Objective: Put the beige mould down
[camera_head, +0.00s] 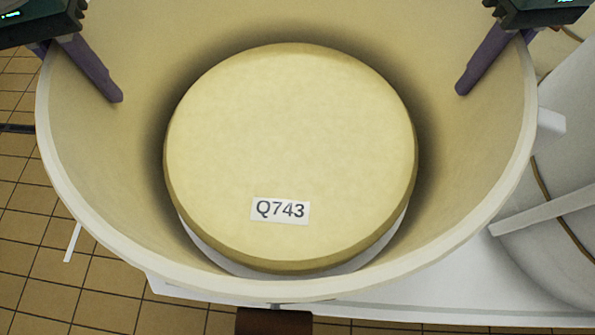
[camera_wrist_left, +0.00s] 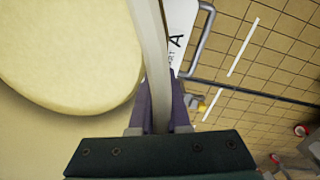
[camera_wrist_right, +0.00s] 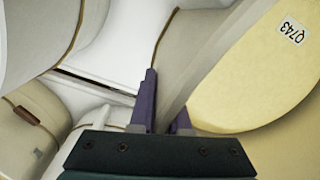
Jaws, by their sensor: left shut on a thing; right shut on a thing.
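The beige mould (camera_head: 110,200) is a wide, open hoop that fills most of the head view. A pale yellow cheese wheel (camera_head: 290,145) labelled Q743 lies inside it, with a gap around it. My left gripper (camera_head: 112,94) is shut on the mould's left wall, which passes between its fingers in the left wrist view (camera_wrist_left: 158,90). My right gripper (camera_head: 464,88) is shut on the right wall, also seen in the right wrist view (camera_wrist_right: 166,100). The mould looks about level. Its lower edge is hidden, so I cannot tell whether it touches the surface below.
A white surface (camera_head: 430,285) extends under and right of the mould. Large pale rounded vessels (camera_head: 570,235) stand close on the right. Brown tiled floor (camera_head: 30,240) shows on the left. A metal handle (camera_wrist_left: 203,40) is near the left gripper.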

